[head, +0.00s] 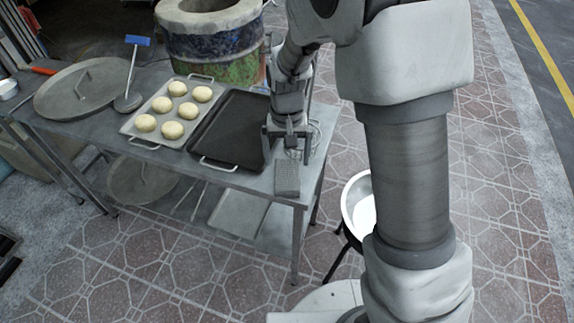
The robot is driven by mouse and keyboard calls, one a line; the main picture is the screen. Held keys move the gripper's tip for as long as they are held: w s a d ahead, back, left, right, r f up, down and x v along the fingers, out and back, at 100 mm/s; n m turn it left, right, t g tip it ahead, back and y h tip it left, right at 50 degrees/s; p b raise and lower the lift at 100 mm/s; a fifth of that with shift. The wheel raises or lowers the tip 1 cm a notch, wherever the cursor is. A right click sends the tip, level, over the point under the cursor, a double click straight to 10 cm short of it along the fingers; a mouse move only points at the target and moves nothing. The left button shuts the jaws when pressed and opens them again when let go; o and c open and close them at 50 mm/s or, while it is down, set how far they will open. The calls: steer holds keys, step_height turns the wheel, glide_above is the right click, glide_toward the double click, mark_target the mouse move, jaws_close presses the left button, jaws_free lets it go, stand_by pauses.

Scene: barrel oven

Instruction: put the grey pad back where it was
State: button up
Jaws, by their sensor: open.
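The grey pad (287,180) is a small grey block lying near the front right corner of the metal table (245,178). My gripper (289,157) points down just behind the pad, in line with it. The jaws are open, with a finger on each side and what looks like a dark gap between them. I cannot tell whether the fingers touch the table or the far end of the pad. The gripper hides the table behind it.
A dark empty tray (229,127) lies just left of my gripper. A light tray (133,122) with several dough balls is further left. A wire item (316,134) is right of the gripper. The barrel oven (208,42) stands behind.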

step_height(320, 180, up, 6)
step_height(320, 180, up, 6)
steer(key=t, duration=0.1)
glide_above(287, 174)
steer(key=s+d, duration=0.3)
steer(key=s+d+r+t, duration=0.2)
steer(key=s+d+r, duration=0.2)
steer(key=s, duration=0.4)
steer(key=s+d+r+t, duration=0.2)
steer(key=s+d+r, duration=0.3)
steer(key=s+r, duration=0.1)
steer(key=shift+s+d+r+t+p, duration=0.25)
steer(key=shift+s+r+t+p, duration=0.1)
steer(key=shift+s, duration=0.55)
